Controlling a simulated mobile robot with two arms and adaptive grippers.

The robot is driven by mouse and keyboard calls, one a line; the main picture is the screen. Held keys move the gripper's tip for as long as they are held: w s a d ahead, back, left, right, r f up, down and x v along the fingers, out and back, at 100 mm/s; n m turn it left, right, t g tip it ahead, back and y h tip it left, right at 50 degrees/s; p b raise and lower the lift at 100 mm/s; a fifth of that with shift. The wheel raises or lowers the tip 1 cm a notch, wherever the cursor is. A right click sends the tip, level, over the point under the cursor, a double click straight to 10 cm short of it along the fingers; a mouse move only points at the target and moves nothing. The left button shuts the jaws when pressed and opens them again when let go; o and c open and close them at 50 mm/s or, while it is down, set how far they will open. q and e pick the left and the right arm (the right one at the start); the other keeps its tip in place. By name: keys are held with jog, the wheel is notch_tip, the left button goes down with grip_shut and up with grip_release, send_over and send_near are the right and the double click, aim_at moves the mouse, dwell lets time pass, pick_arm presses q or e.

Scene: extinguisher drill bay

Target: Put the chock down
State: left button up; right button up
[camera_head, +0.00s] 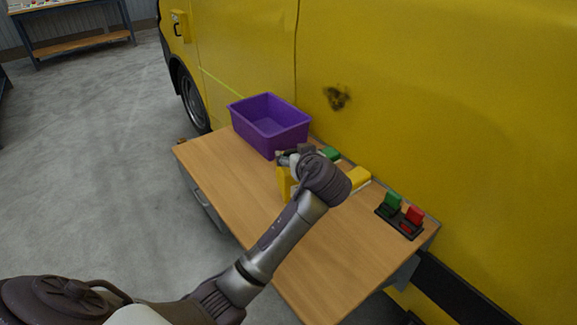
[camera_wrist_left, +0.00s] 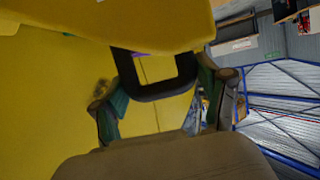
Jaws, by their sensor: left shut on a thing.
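My left gripper (camera_head: 293,156) is over the wooden table, next to the purple bin's near right side. It is shut on a yellow chock (camera_head: 284,184). Most of the chock is hidden behind my wrist in the head view. In the left wrist view the chock (camera_wrist_left: 110,25) fills the top, and its black handle (camera_wrist_left: 155,92) sits between the two fingers of the left gripper (camera_wrist_left: 160,100). I cannot tell whether the chock touches the table. My right gripper is not in view.
A purple bin (camera_head: 240,117) stands at the table's far end. Another yellow piece (camera_head: 358,177) and a green piece (camera_head: 330,153) lie behind my wrist. A black holder with green (camera_head: 393,201) and red (camera_head: 413,215) pieces is at right. The table's left front (camera_head: 225,185) is clear. A yellow van (camera_head: 430,90) stands behind.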

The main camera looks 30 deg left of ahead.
aim_at(288, 185)
pick_arm(q)
jog(key=shift+s+a+f, duration=0.15)
jog(key=shift+a+f, duration=0.05)
jog(key=shift+a, duration=0.2)
jog(key=shift+s+a+f, duration=0.1)
jog(key=shift+a+f, duration=0.1)
jog(key=shift+a, duration=0.2)
jog(key=shift+f, duration=0.2)
jog(key=shift+f+p, duration=0.45)
jog(key=shift+f, duration=1.55)
jog(key=o, duration=1.8)
jog(key=shift+s, duration=0.1)
